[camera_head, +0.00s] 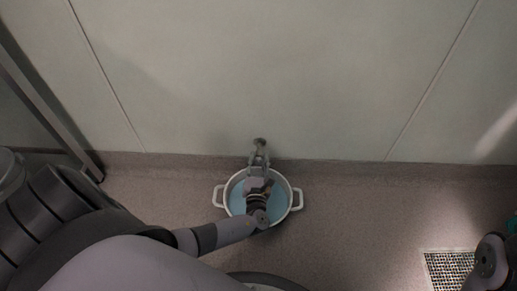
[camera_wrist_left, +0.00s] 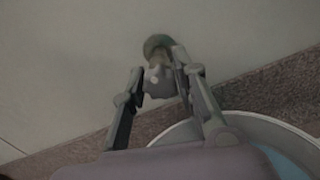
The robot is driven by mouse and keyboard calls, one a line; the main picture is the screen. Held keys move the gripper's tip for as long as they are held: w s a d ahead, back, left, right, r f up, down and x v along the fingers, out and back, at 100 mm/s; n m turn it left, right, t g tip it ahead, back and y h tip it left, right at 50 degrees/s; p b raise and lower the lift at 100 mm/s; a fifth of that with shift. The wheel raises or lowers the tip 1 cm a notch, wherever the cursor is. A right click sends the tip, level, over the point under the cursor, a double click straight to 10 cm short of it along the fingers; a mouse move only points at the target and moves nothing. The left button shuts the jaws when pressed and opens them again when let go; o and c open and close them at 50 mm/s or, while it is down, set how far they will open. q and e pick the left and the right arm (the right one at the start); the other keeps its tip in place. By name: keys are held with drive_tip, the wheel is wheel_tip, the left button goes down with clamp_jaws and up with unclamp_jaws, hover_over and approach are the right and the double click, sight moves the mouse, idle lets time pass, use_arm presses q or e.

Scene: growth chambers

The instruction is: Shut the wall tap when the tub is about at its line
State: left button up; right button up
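The wall tap (camera_head: 259,143) sticks out of the pale wall just above the floor edge; in the left wrist view the tap (camera_wrist_left: 158,72) shows as a round fitting with a stubby body. My left gripper (camera_head: 259,160) is at the tap, above the tub. In the left wrist view my left gripper (camera_wrist_left: 160,82) has its fingers apart on either side of the tap, with no clear grip. The white tub (camera_head: 219,196) with two side handles stands below and holds bluish water (camera_head: 237,200). Its line is not visible.
A floor drain grate (camera_head: 450,268) lies at the lower right. A metal frame post (camera_head: 50,115) stands at the left. A green thing (camera_head: 512,222) shows at the right edge. The floor around the tub is clear.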

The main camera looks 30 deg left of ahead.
sight(259, 157)
use_arm(q)
drive_tip(key=o, duration=0.4)
drive_tip(key=shift+c, duration=0.2)
wheel_tip(259, 157, up, 10)
drive_tip(key=shift+f, duration=0.1)
idle(0.4)
